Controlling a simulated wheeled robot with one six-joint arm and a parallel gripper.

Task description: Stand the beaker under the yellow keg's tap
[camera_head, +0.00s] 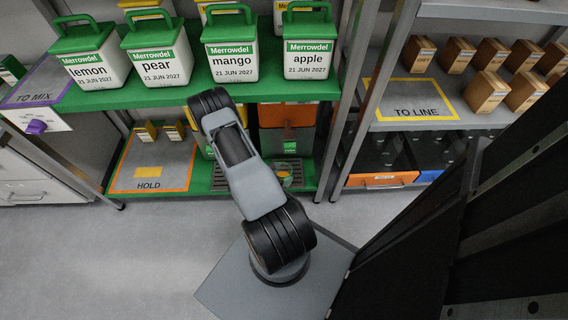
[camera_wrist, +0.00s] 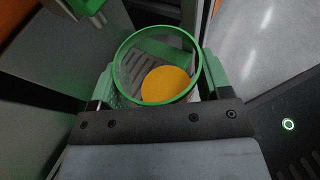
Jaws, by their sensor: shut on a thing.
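The beaker (camera_wrist: 190,92) is a clear cup with a green rim, seen from above in the wrist view. A yellow-orange round patch shows at its bottom. My gripper (camera_wrist: 160,78) is shut on it, with a green finger on either side. In the head view my arm covers most of the gripper and beaker, low by the shelf. A green part (camera_wrist: 86,5), possibly a tap, is at the wrist view's top left, apart from the rim. Whether the beaker touches the grate is unclear.
A slotted drip grate (camera_head: 228,183) lies on the green lower shelf. An orange-and-grey container (camera_head: 288,115) stands right of my arm. A HOLD mat (camera_head: 126,172) with small boxes is to the left. White tubs (camera_head: 230,63) stand above. A shelf post (camera_head: 345,140) is to the right.

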